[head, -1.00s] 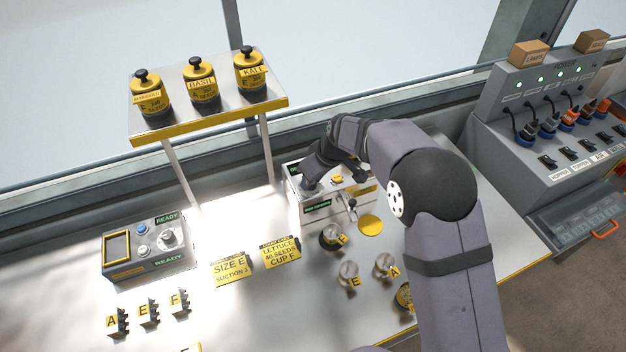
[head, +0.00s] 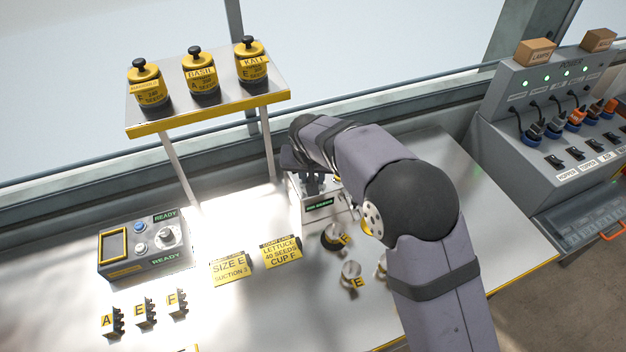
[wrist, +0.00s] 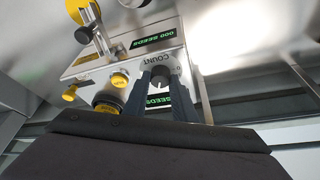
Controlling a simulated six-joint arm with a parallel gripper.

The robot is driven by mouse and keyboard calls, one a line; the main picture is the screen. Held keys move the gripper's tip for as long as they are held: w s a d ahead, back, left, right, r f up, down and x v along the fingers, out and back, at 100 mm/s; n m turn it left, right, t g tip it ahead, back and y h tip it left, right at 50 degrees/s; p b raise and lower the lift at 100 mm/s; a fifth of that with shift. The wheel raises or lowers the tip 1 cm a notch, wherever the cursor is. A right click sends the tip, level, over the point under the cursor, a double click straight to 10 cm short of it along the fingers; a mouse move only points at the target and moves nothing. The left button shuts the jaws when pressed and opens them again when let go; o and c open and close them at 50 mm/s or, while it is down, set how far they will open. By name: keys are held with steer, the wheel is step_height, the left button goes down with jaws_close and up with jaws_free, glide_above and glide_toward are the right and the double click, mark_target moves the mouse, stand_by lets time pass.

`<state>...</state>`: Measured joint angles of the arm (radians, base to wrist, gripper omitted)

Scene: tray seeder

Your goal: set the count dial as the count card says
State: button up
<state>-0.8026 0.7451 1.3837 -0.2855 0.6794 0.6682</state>
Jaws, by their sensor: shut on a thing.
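The count dial (wrist: 160,82) is a dark knob beside the word COUNT on the counter box (wrist: 115,72). My gripper (wrist: 161,76) is shut on the dial, with one dark finger on each side of it. A green-lettered display (wrist: 153,40) on the box appears to read 000 SEEDS. In the head view my gripper (head: 316,186) is over the box (head: 326,213), and my arm hides the dial. The yellow count card (head: 282,252) reads LETTUCE, 40 SEEDS, CUP F.
A SIZE E, SUCTION 3 card (head: 230,268) lies left of the count card. Labelled cups (head: 351,270) stand in front of the box. A shelf (head: 205,104) with several yellow jars rises behind. A READY unit (head: 143,246) sits at left.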

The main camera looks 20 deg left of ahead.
steer(key=shift+m, duration=0.4)
steer(key=o, duration=1)
steer(key=shift+o, duration=0.2)
steer(key=a+b+v, duration=0.1)
steer(key=b+v, duration=0.1)
steer(key=v, duration=0.5)
steer(key=shift+d+r+b, duration=0.2)
steer(key=shift+d+b, duration=0.2)
steer(key=shift+d, duration=0.05)
steer(key=shift+s, duration=0.1)
